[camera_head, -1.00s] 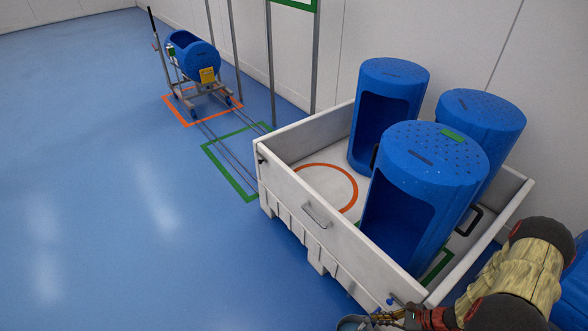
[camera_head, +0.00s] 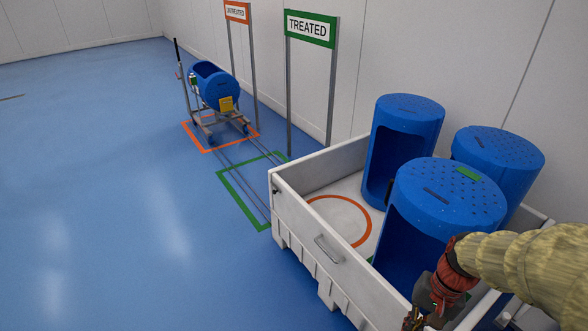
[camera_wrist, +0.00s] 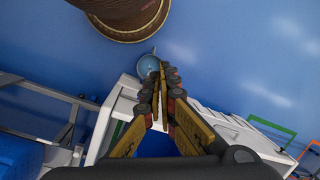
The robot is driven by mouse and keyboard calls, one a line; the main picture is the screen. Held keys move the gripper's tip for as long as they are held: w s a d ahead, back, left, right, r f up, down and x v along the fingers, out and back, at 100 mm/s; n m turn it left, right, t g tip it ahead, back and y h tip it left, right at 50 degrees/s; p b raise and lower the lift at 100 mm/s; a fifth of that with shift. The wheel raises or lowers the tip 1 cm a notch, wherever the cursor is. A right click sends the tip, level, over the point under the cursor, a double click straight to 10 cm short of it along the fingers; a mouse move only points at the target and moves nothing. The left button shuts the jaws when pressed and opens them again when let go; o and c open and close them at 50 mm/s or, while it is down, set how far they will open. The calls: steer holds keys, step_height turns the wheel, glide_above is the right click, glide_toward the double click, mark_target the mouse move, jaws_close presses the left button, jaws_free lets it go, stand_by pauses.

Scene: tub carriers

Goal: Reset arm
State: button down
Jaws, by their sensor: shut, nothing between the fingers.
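My arm reaches in from the right in the head view, over the near right part of the white crate (camera_head: 295,222). My gripper (camera_head: 412,320) hangs at the bottom edge, partly cut off, by the crate's near wall. In the wrist view my gripper's fingers (camera_wrist: 162,72) meet at the tips with nothing between them. The white crate rim (camera_wrist: 122,105) shows behind and beside the fingers.
Three upright blue tubs, at the back (camera_head: 405,125), right (camera_head: 497,155) and front (camera_head: 450,200), stand in the crate. A blue tub (camera_head: 213,82) lies on a wheeled carrier in the orange floor frame. The green floor frame (camera_head: 232,200) is empty. TREATED (camera_head: 310,28) and UNTREATED (camera_head: 237,12) signs stand by the wall.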

steer(key=s+a+r+n+t+h, duration=0.1)
steer(key=a+r+n+t, duration=0.2)
steer(key=r, duration=0.6)
steer(key=s+a+r+n+t+h, duration=0.1)
steer(key=s+a+r+n+t, duration=0.1)
steer(key=a+r, duration=0.4)
step_height(320, 180, up, 4)
steer(key=shift+a+r+n+t+p, duration=0.15)
steer(key=shift+n+t+p, duration=0.3)
steer(key=shift+n+t, duration=0.25)
